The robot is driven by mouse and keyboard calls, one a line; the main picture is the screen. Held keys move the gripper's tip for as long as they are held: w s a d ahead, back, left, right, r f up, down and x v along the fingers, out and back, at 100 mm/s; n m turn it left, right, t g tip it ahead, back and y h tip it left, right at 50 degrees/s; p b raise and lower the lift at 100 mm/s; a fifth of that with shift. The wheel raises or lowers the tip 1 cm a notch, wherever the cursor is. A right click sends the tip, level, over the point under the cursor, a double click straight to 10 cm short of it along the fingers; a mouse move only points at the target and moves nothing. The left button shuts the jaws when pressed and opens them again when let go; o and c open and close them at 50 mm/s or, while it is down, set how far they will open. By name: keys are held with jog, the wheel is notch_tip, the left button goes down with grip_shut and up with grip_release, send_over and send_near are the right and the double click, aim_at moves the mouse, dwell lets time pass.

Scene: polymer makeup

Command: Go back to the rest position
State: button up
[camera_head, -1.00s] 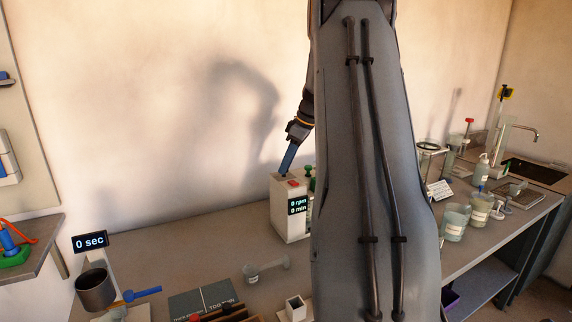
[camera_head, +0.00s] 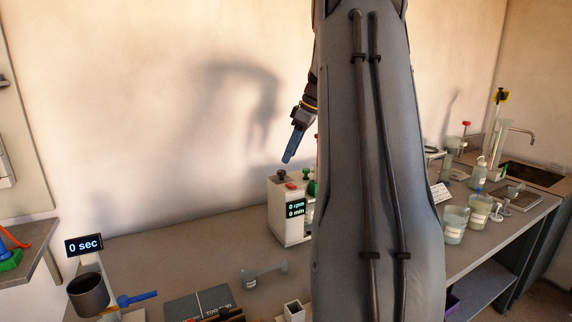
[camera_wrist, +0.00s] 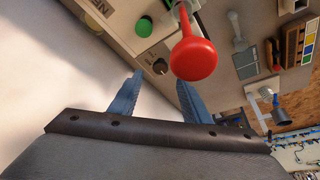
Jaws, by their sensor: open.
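My gripper (camera_head: 292,150) hangs left of my large grey arm link in the head view, its blue fingers pointing down. It is above the white stirrer box (camera_head: 288,222), which has a dark knob and a red knob on top and a display reading 0 rpm, 0 min. In the wrist view my gripper (camera_wrist: 158,95) has its two blue fingers spread apart. A red knob (camera_wrist: 193,58) shows large in front of the right finger and hides part of it. I see nothing held between the fingers.
The bench carries a dark cup (camera_head: 88,296) at left, a lying clear vessel (camera_head: 262,275), and beakers (camera_head: 455,224) at right near a sink (camera_head: 532,172). My arm link hides the bench's middle. The wall behind my gripper is bare.

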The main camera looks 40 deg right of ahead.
jog(key=shift+v, duration=0.95)
jog(key=s+a+f+m+g, duration=0.15)
jog(key=a+f, duration=0.35)
jog(key=a, duration=0.6)
jog(key=s+a+f+m+g, duration=0.15)
jog(key=a+f, duration=0.35)
jog(key=a, duration=0.6)
jog(key=s+a+f+m, duration=0.1)
jog(key=s+a+f, duration=0.2)
jog(key=s+a, duration=0.3)
jog(key=s+a+f+m+h, duration=0.1)
jog(key=s+a+f, duration=0.3)
jog(key=s+a, duration=0.2)
jog(key=s+a+f+m+h, duration=0.1)
jog(key=s+a+f, duration=0.2)
jog(key=s+a, duration=0.3)
jog(key=shift+s+a+f, duration=0.25)
jog(key=shift+s, duration=0.35)
dwell(2.5)
